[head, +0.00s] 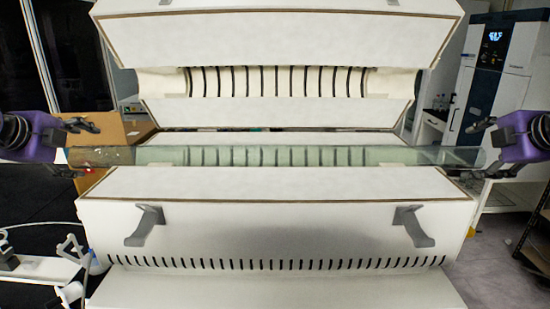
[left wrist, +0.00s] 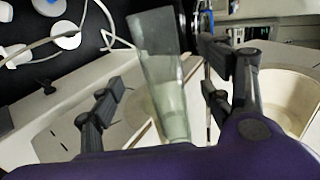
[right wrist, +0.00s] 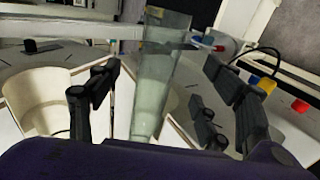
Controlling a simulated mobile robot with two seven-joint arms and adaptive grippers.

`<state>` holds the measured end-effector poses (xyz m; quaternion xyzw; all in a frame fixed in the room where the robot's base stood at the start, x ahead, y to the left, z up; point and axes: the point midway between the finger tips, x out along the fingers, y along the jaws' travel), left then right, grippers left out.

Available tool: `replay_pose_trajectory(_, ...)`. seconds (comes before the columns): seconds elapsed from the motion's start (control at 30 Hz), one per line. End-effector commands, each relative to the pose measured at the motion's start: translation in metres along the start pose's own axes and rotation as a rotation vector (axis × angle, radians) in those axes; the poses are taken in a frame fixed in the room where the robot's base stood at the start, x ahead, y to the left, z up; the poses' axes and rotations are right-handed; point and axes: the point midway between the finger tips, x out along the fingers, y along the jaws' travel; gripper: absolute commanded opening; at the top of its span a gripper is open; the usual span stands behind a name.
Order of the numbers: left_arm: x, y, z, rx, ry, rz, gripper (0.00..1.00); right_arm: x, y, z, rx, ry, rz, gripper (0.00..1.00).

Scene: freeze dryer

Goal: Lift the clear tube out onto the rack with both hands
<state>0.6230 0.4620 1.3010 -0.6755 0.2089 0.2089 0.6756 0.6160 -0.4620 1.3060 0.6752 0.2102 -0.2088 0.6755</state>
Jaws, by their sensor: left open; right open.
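The clear tube (head: 270,156) lies level across the front of the opened white furnace (head: 280,183), spanning its width. It also shows in the left wrist view (left wrist: 165,85) and right wrist view (right wrist: 158,80). My left gripper (head: 82,148) is at the tube's left end, its fingers open on either side of it. My right gripper (head: 480,150) is at the right end, also open, with the tube between its fingers. Gaps show between the fingers and the tube in both wrist views. I cannot tell which thing is the rack.
The raised furnace lid (head: 280,40) stands above and behind the tube. Two grey handles (head: 148,226) (head: 413,227) stick out from the furnace front. A white stand (head: 40,268) is at the lower left, and a tall white-and-blue machine (head: 495,75) is at the back right.

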Motion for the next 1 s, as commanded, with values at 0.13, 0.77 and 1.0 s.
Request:
replay_pose_trajectory(0.13,0.000,0.000,0.000,0.000,0.000,0.000,0.72,0.022,0.000,-0.001,0.003,0.002,0.000,0.72)
replay_pose_trajectory(0.77,0.000,0.000,0.000,0.000,0.000,0.000,0.72,0.087,0.001,0.000,0.001,-0.001,0.001,0.72)
replay_pose_trajectory(1.0,0.021,0.000,0.000,-0.001,0.001,0.001,0.72,0.089,0.001,0.000,0.001,-0.002,0.003,0.72)
